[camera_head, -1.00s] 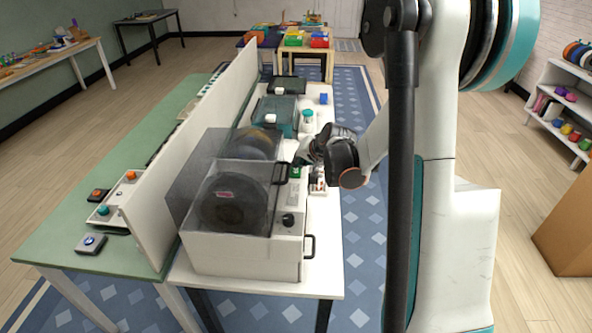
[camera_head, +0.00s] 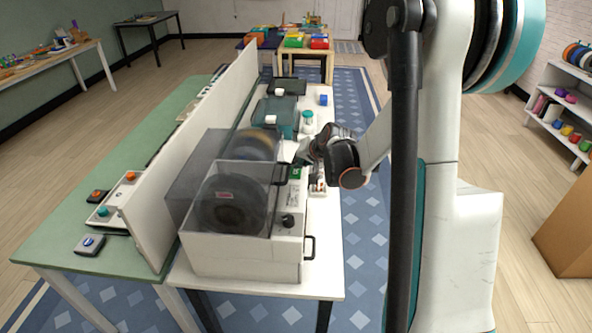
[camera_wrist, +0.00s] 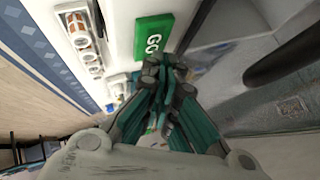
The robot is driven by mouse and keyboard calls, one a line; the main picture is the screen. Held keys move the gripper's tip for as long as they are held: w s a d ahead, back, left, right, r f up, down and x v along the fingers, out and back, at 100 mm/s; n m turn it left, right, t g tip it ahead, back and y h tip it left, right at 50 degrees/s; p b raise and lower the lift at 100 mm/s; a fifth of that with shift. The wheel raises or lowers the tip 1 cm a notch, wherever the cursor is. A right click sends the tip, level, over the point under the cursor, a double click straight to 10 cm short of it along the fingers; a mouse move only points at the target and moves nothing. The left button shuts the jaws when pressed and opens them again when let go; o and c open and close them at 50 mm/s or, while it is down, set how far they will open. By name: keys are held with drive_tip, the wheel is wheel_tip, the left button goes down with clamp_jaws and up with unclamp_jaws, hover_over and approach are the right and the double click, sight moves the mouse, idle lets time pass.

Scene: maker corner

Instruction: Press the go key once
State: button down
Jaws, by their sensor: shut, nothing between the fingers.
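The go key is a green block with white GO lettering (camera_wrist: 154,36). In the wrist view it sits on a white panel just beyond my fingertips. It also shows as a small green patch on the machine in the head view (camera_head: 295,172). My gripper (camera_wrist: 165,72) is shut and empty, with its teal fingers together. Its tips overlap the lower edge of the key in the picture; I cannot tell whether they touch it. In the head view my gripper (camera_head: 303,158) is beside the machine's right side, close to the key.
The white machine (camera_head: 243,258) has a clear cover with dark spools inside, a black handle and a black knob (camera_head: 288,220). A white panel with orange-striped parts (camera_wrist: 82,38) lies left of the key. A white divider (camera_head: 160,232) stands left of the machine.

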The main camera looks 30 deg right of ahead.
sight(298, 170)
drive_tip(key=shift+r+p, duration=1.85)
drive_tip(key=shift+r, duration=1.1)
